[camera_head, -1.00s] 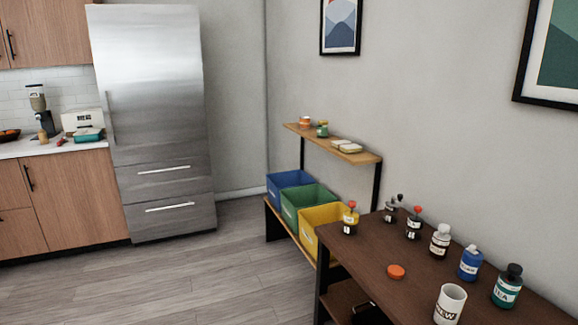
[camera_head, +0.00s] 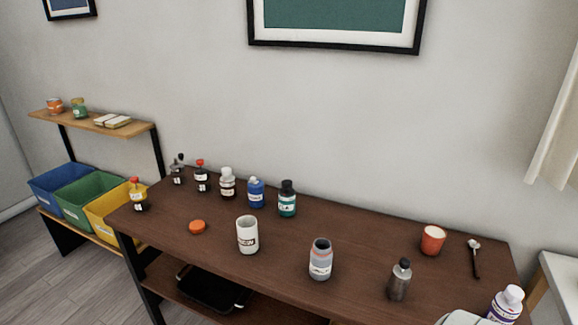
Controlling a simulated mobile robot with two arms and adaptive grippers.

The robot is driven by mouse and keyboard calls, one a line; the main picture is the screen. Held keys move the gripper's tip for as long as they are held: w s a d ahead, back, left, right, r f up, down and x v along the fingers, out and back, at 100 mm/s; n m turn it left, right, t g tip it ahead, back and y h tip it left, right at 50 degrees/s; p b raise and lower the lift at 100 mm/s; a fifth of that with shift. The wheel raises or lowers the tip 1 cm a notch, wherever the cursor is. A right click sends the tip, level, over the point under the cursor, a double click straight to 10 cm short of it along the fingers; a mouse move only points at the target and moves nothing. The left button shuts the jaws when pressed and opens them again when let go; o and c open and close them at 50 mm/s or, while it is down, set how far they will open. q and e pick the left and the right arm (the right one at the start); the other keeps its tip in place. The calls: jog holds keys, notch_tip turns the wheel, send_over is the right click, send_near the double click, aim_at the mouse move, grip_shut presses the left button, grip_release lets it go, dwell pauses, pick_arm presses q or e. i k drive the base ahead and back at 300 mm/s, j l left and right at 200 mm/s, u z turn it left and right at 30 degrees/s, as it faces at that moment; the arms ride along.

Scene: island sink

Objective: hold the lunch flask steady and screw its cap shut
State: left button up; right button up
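An open, wide-mouthed grey container (camera_head: 320,262) with a pale label stands upright near the front middle of the brown table; it looks like the lunch flask, but I cannot read the label. A round orange cap (camera_head: 197,227) lies flat on the table to its left, apart from it. A white labelled cup (camera_head: 247,235) stands between them. A small metal bottle with a dark top (camera_head: 400,280) stands to the right. Neither of my grippers is in view.
Several labelled bottles, including a blue one (camera_head: 256,193) and a green one (camera_head: 287,199), line the back of the brown table (camera_head: 350,225). A red cup (camera_head: 432,240) and a dark-handled tool (camera_head: 475,258) are at the right. Blue, green and yellow bins (camera_head: 110,215) stand left.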

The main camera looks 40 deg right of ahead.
aim_at(322, 254)
jog(key=z, duration=1.6)
